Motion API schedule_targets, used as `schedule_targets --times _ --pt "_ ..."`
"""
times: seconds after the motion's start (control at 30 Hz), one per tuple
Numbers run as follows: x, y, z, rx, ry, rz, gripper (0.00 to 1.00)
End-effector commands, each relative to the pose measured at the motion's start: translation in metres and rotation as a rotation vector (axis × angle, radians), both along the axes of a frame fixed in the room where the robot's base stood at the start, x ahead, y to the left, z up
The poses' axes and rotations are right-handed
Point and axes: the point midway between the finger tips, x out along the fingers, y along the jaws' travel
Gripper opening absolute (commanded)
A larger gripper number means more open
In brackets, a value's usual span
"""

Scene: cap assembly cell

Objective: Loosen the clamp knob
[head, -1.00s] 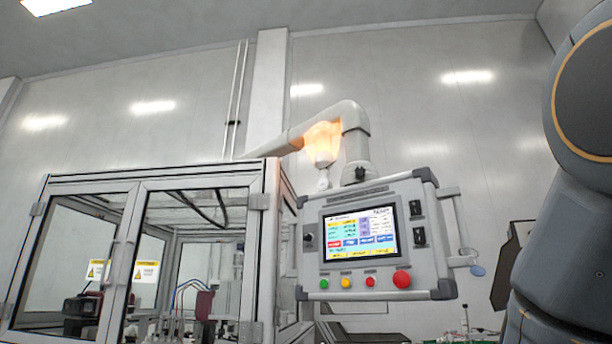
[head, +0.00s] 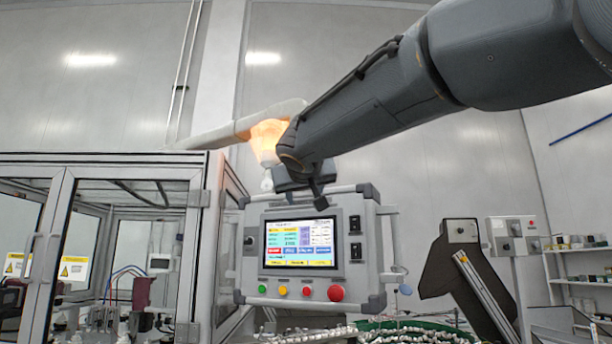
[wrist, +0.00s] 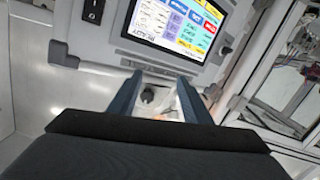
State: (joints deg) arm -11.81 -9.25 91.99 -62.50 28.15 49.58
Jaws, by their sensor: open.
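A small dark knob (wrist: 148,95), which looks like the clamp knob, shows in the wrist view between my two fingers, on a pale mount by the control panel's edge. My gripper (wrist: 160,82) is open, with one finger on each side of the knob in the picture. I cannot tell whether either finger touches it. In the head view my gripper (head: 305,186) is just above the top edge of the control panel (head: 354,276), in front of the support arm's lower end. It hides the knob there.
The panel carries a lit screen (head: 299,243), coloured buttons and a red stop button (head: 335,293). A pale support arm (head: 222,134) and a glowing lamp (head: 266,138) are close to my gripper. A glazed machine enclosure (head: 192,246) stands at left.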

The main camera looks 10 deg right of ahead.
Motion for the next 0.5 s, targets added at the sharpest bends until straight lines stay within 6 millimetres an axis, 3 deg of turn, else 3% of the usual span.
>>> schedule_targets --times 0.03,0.17,0.27,0.5 --pt "-0.005 0.001 0.025 0.0 -0.041 -0.001 0.44" --pt "-0.012 0.0 0.058 0.0 -0.1 -0.006 0.44" --pt "-0.007 -0.002 0.064 0.0 -0.109 -0.009 0.44" --pt "0.027 -0.01 0.064 -0.002 -0.106 -0.009 0.44"
